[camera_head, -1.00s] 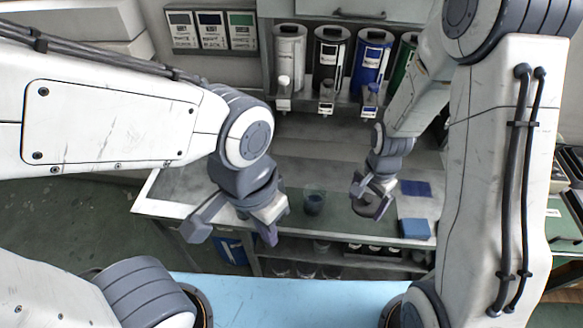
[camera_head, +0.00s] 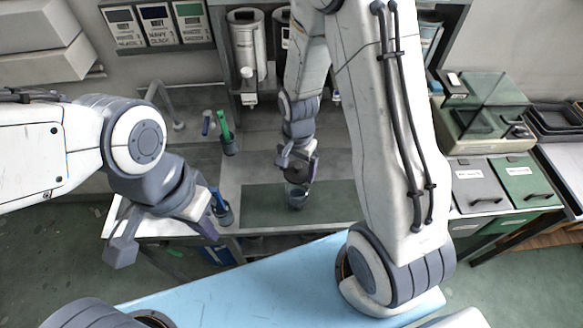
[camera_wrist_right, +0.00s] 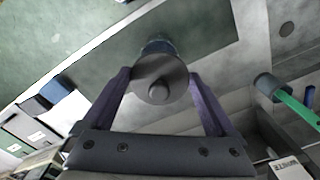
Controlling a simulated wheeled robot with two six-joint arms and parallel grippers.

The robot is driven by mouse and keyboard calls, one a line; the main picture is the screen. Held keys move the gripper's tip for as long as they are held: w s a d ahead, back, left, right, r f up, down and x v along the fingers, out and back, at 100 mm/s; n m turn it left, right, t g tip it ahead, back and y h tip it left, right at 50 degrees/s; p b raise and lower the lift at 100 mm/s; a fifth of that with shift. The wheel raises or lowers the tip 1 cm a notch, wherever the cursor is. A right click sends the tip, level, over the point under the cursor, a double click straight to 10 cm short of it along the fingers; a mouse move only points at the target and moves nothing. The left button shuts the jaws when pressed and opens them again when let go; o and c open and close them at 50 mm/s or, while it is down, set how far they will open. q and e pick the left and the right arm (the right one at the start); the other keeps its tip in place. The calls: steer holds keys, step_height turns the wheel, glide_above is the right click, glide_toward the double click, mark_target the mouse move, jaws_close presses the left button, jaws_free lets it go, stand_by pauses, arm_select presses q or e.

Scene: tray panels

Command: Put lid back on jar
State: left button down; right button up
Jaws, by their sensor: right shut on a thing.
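My right gripper (camera_head: 300,160) is shut on the lid (camera_wrist_right: 160,80), a dark grey disc with a round knob. In the right wrist view the lid sits between the two purple fingers (camera_wrist_right: 160,88). The small glass jar (camera_head: 297,197) stands on the green mat, directly below the right gripper in the head view. In the right wrist view only the jar's bluish far rim (camera_wrist_right: 158,46) shows beyond the lid. The lid hides the rest, and I cannot tell whether they touch. My left gripper (camera_head: 165,238) is open and empty near the bench's front left edge.
A cup with a blue-handled tool (camera_head: 222,212) stands left of the jar, and one with a green-handled tool (camera_head: 227,142) stands farther back. Canisters (camera_head: 247,45) line the back shelf. The green mat (camera_head: 262,203) is clear around the jar.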

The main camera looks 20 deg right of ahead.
steer(key=shift+f+b, duration=2.4)
steer(key=shift+f, duration=0.65)
steer(key=shift+f, duration=0.1)
steer(key=o, duration=1)
